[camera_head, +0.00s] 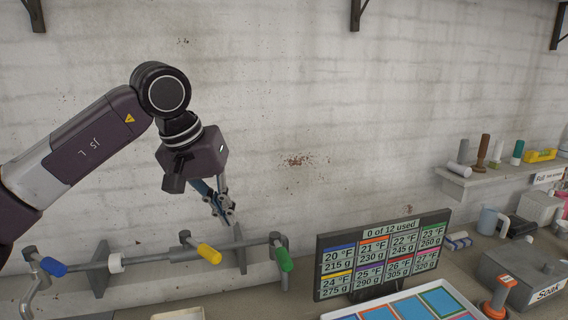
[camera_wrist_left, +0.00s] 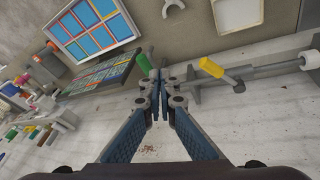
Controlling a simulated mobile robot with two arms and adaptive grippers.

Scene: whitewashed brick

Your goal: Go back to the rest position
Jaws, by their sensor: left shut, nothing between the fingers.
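My left gripper (camera_head: 228,219) is on the left side of the head view, held out in front of the brick wall and pointing down. Its blue-sided fingers are shut with nothing between them. It also shows in the left wrist view (camera_wrist_left: 163,82), fingertips together. Below it in the head view is a pipe rail (camera_head: 150,258) with a blue handle (camera_head: 53,266), a yellow handle (camera_head: 209,253) and a green handle (camera_head: 284,260). The gripper is apart from these handles, as far as I can tell. My right gripper is not in view.
A display screen (camera_head: 382,226) reading "0 of 12 used" stands on the counter, behind a tray of coloured panels (camera_head: 341,315). A grey box labelled "Soak" (camera_head: 535,275), an orange-handled tool (camera_head: 497,295) and a blue-grey jug (camera_head: 490,222) are to the right. A shelf (camera_head: 490,183) holds small items.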

